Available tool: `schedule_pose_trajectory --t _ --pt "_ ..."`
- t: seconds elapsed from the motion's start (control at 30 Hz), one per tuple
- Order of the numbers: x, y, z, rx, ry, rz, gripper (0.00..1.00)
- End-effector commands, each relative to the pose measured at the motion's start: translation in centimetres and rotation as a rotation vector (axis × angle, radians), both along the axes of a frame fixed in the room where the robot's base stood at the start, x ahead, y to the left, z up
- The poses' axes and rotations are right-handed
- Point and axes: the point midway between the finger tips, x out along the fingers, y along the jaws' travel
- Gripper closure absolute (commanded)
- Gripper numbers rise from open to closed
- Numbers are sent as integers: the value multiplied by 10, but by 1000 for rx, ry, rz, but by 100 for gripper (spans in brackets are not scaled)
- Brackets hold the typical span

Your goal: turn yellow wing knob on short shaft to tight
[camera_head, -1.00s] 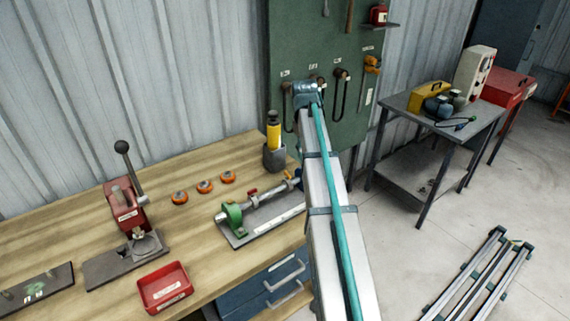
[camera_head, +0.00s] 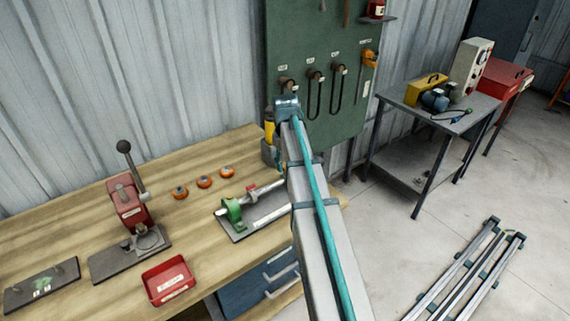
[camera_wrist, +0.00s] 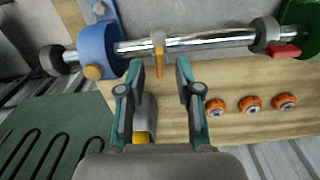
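The yellow wing knob (camera_wrist: 159,52) hangs from a collar on a polished shaft (camera_wrist: 205,42) in the wrist view, its wing pointing down the picture. My gripper (camera_wrist: 160,72) is open and empty, its two teal fingertips on either side of the wing's lower end in the picture; I see no contact. A blue block (camera_wrist: 97,50) with a brass knob holds the shaft's left end. A red wing (camera_wrist: 285,51) and collar sit near the green block (camera_wrist: 304,25) at the right. In the head view my arm hides the fixture's (camera_head: 240,212) right end.
Three orange wheels (camera_head: 204,182) lie behind the fixture on the wooden bench (camera_head: 80,212). A red press (camera_head: 127,205) and a red tray (camera_head: 168,281) stand to the left. A grey cup (camera_head: 268,154) with a yellow bottle stands close behind my arm.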

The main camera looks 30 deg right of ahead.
Motion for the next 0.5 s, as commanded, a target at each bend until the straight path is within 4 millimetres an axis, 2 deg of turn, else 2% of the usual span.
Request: schedule_pose_trajectory --t 0.2,0.5 --pt "0 0 -13 0 0 0 66" --pt "0 0 -15 0 -1 0 66"
